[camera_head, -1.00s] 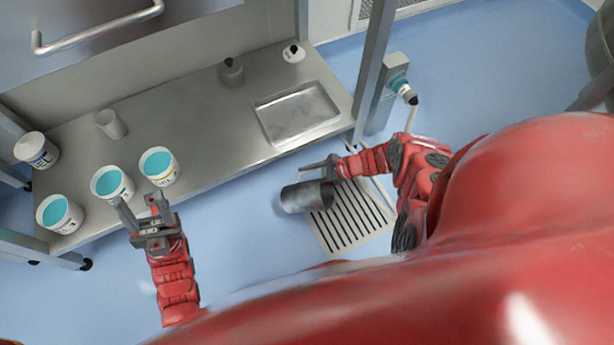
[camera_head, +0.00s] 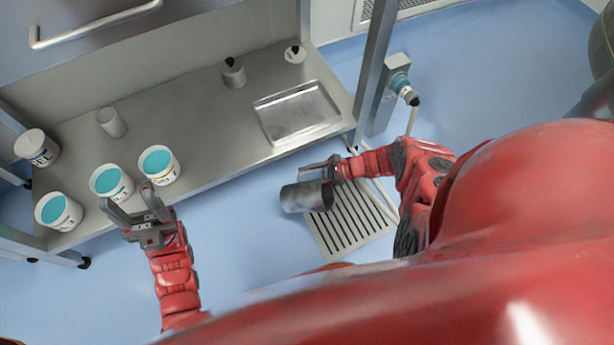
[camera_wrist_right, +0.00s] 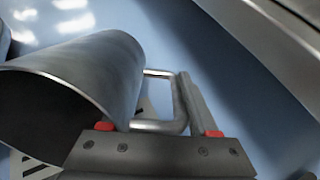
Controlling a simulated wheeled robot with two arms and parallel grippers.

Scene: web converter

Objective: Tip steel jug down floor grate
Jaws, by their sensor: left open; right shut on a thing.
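The steel jug (camera_head: 303,197) is tilted onto its side above the left part of the floor grate (camera_head: 350,222). In the right wrist view the jug (camera_wrist_right: 95,75) shows its dark open mouth at the lower left; its contents cannot be made out. My right gripper (camera_head: 318,168) is shut on the jug's handle (camera_wrist_right: 165,125). The slats of the grate show below and right of the jug. My left gripper (camera_head: 126,206) is open and empty, near the bench's front edge by the teal-filled tubs.
A bench post (camera_head: 374,60) stands behind the grate. Blue floor (camera_head: 245,235) is clear left of the grate.

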